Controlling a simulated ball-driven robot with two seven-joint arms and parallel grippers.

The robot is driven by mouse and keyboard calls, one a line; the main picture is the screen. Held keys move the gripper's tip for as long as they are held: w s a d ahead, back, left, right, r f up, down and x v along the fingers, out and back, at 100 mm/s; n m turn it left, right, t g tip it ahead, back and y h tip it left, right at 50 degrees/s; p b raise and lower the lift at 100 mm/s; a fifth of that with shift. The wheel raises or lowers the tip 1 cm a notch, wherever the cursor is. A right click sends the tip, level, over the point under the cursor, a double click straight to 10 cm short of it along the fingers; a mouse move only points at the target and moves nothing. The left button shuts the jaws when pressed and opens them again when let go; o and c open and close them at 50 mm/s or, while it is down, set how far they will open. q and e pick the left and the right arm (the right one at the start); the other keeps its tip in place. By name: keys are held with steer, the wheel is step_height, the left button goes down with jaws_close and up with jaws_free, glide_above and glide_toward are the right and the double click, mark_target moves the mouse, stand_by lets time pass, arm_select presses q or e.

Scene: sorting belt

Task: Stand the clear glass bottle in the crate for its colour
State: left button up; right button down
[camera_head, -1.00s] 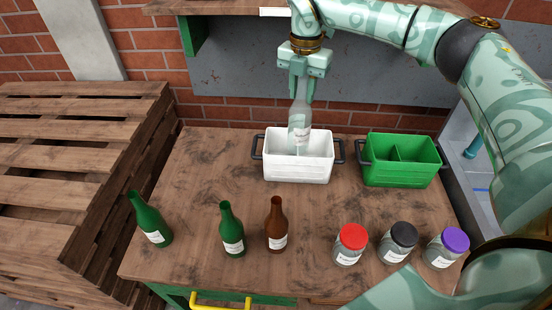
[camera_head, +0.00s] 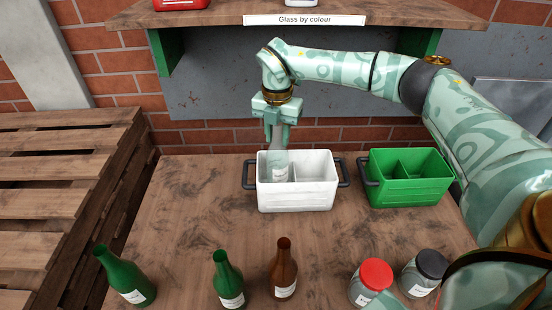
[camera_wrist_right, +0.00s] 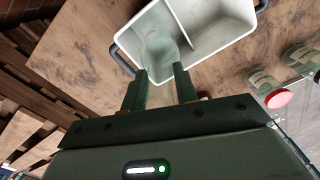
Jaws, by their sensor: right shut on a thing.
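The clear glass bottle (camera_head: 280,166) is upright in the left compartment of the white crate (camera_head: 297,198). Its lower end is hidden by the crate's front wall, so I cannot tell if it touches the floor. My right gripper (camera_head: 277,140) is shut on the bottle's neck from above. In the right wrist view, the two fingers (camera_wrist_right: 160,88) sit on either side of the bottle (camera_wrist_right: 159,45), over a compartment of the white crate (camera_wrist_right: 205,38). The green crate (camera_head: 408,190) stands to the right and its visible compartments look empty. My left gripper is not in view.
Two green bottles (camera_head: 228,282) (camera_head: 126,278) and a brown bottle (camera_head: 283,272) stand along the front. Jars with a red lid (camera_head: 376,273) and a black lid (camera_head: 432,264) stand front right. A shelf labelled "Glass by colour" (camera_head: 304,20) hangs above. The table's middle is clear.

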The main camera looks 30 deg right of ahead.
mark_target(277, 148)
step_height(277, 148, down, 4)
steer(key=shift+f+b, duration=0.2)
steer(key=shift+b, duration=0.25)
steer(key=c, duration=1.1)
jaws_free()
steer(key=shift+o, duration=0.2)
step_height(277, 148, up, 12)
steer(key=shift+r+p, duration=0.1)
steer(key=shift+p, duration=1.15)
